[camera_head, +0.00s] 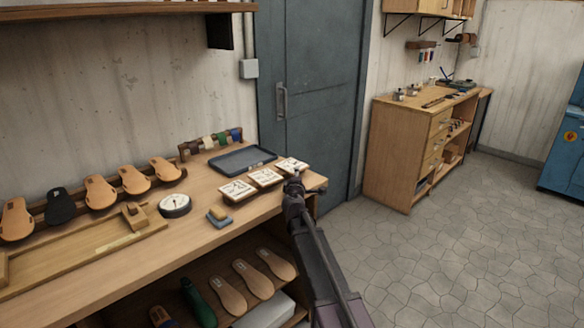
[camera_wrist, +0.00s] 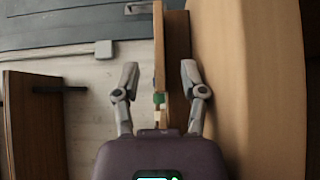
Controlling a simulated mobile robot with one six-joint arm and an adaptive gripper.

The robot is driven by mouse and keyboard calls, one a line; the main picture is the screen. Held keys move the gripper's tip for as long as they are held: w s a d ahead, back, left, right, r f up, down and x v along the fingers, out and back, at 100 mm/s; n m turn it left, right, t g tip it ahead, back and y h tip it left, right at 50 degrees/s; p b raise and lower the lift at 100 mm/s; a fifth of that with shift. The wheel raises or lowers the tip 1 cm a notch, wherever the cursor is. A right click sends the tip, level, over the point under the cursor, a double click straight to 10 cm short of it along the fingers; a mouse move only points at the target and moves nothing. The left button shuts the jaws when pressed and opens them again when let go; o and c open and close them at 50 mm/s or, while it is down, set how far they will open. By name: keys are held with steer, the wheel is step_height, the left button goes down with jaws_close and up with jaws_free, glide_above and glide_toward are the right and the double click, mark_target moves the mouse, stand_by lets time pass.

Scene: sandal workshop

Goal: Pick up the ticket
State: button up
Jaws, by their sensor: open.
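I cannot make out a ticket for certain in either view. Three small boxes with pale, marked tops stand in a row on the bench's right part: left box (camera_head: 237,190), middle box (camera_head: 265,177), right box (camera_head: 292,165). Whether a ticket lies on them is too small to tell. My gripper (camera_head: 294,182) is at the bench's right end, close to the right box in the picture. In the wrist view my gripper (camera_wrist: 160,78) has its fingers spread and nothing held. A wooden strip (camera_wrist: 173,50) and a small green thing (camera_wrist: 159,98) show beyond the fingers.
The bench (camera_head: 110,268) also bears a dark tray (camera_head: 242,160), a round dial (camera_head: 175,205), a small block (camera_head: 219,217) and several soles along the wall. Soles lie on the shelf below. A blue-grey door (camera_head: 310,90) stands behind; the floor (camera_head: 450,250) at right is clear.

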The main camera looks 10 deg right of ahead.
mark_target(292, 166)
steer(key=shift+x, duration=2)
jaws_close()
